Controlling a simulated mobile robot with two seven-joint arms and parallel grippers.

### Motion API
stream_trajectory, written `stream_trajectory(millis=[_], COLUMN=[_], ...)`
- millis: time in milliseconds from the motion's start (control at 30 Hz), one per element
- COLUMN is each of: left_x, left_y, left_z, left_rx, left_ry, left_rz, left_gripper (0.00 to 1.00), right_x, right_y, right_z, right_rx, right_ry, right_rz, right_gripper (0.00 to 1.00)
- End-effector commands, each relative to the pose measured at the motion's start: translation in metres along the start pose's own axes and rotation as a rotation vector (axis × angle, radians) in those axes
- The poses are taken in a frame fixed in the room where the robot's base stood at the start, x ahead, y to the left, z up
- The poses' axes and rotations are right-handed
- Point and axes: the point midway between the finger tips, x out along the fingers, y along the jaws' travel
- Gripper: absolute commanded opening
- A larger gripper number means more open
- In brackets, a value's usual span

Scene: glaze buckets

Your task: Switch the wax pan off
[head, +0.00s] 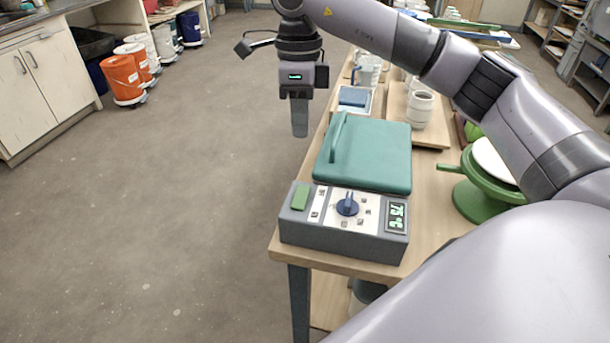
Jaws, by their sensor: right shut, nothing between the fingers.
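The wax pan (345,240) is a grey box with a closed teal lid (372,155) that has a raised handle. It stands at the near end of the wooden table. Its front panel has a green switch (300,197) at the left, a blue dial (347,205) in the middle and a display (396,217) at the right. The display is lit and seems to read 75 °C. My right gripper (300,130) is shut and empty, pointing down. In the picture it is above the green switch and left of the lid, apart from the pan. My left gripper is out of view.
A green turntable (480,190) with a white top stands right of the pan. Behind the pan are a light mug (420,108) on a board and a blue block (353,97). Buckets (121,80) line the far left cabinets. The floor left of the table is clear.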

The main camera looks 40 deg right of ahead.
Motion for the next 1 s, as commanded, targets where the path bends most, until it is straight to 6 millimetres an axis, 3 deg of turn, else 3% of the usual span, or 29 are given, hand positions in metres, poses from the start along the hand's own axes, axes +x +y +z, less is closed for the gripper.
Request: stream_trajectory(millis=[700,1000], left_x=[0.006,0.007], left_y=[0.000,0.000], left_z=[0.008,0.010], left_rx=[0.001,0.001], left_ry=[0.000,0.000], left_rz=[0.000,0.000], left_gripper=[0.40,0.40], right_x=[-0.006,-0.009], right_y=[-0.021,-0.026], right_z=[-0.008,-0.010], right_rx=[1.281,1.651], right_ry=[0.040,0.074], right_rz=[0.115,0.147], right_gripper=[0.00,0.00])
